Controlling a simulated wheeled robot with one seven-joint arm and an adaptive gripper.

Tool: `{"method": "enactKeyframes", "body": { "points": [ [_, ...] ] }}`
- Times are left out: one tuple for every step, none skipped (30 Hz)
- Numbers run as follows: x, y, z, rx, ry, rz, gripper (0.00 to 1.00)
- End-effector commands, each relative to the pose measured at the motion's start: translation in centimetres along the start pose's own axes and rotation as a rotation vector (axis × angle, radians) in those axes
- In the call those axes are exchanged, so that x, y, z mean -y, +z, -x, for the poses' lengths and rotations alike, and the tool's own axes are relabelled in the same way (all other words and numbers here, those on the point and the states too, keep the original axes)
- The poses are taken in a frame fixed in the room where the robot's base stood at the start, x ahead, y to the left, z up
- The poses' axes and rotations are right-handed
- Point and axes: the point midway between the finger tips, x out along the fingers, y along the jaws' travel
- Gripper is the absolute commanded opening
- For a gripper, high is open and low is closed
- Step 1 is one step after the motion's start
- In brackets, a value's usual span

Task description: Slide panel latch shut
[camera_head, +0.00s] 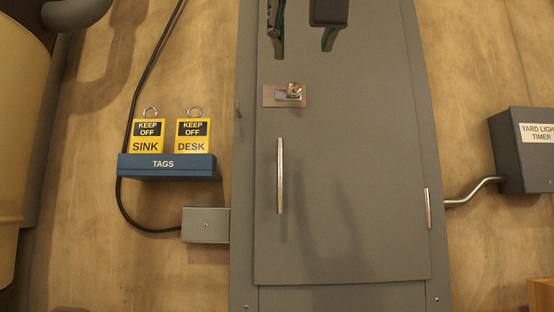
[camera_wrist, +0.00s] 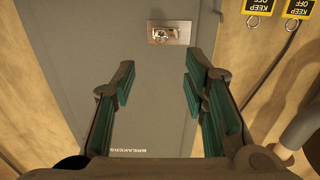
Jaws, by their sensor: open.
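The panel latch (camera_head: 285,97) is a small metal plate with a slot and a shiny knob, near the upper left of the grey panel door (camera_head: 350,170). In the head view the knob sits toward the plate's right end. The latch also shows in the wrist view (camera_wrist: 168,32), at the top, where the picture is turned over. My gripper (camera_head: 302,52) is at the top of the head view, above the latch and apart from it. In the wrist view its green-padded fingers (camera_wrist: 160,78) are spread and empty. The door looks closed.
A vertical handle (camera_head: 280,176) stands out below the latch. A blue tag holder (camera_head: 167,166) with two yellow tags is on the wall at left. A grey timer box (camera_head: 525,160) is at right. The door surface around the latch is clear.

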Motion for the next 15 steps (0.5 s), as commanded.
{"method": "enactKeyframes", "body": {
  "points": [
    [0.1, 0.0, -0.4, -0.001, -0.001, -0.001, 0.4],
    [0.1, 0.0, -0.6, -0.001, -0.001, -0.002, 0.4],
    [0.1, 0.0, -1.1, 0.0, -0.001, -0.001, 0.4],
    [0.1, 0.0, -1.5, 0.001, -0.001, -0.001, 0.4],
    [0.1, 0.0, -1.9, 0.001, 0.0, -0.001, 0.4],
    [0.1, 0.0, -2.6, 0.001, 0.0, -0.001, 0.4],
    [0.1, 0.0, -3.2, 0.002, -0.001, -0.002, 0.4],
    [0.1, 0.0, -3.8, 0.001, -0.001, -0.002, 0.4],
    [0.1, 0.1, -4.6, 0.003, 0.0, -0.002, 0.4],
    [0.0, 0.1, -5.2, 0.003, 0.0, -0.001, 0.4],
    [0.1, 0.1, -5.8, 0.003, 0.0, -0.001, 0.4],
    [0.1, 0.1, -6.6, 0.003, -0.001, -0.001, 0.4],
    [0.1, 0.0, -7.2, 0.002, -0.001, -0.002, 0.4],
    [0.0, 0.1, -7.8, 0.003, 0.0, -0.001, 0.4],
    [0.0, 0.1, -8.5, 0.003, 0.001, 0.0, 0.4]
  ]
}}
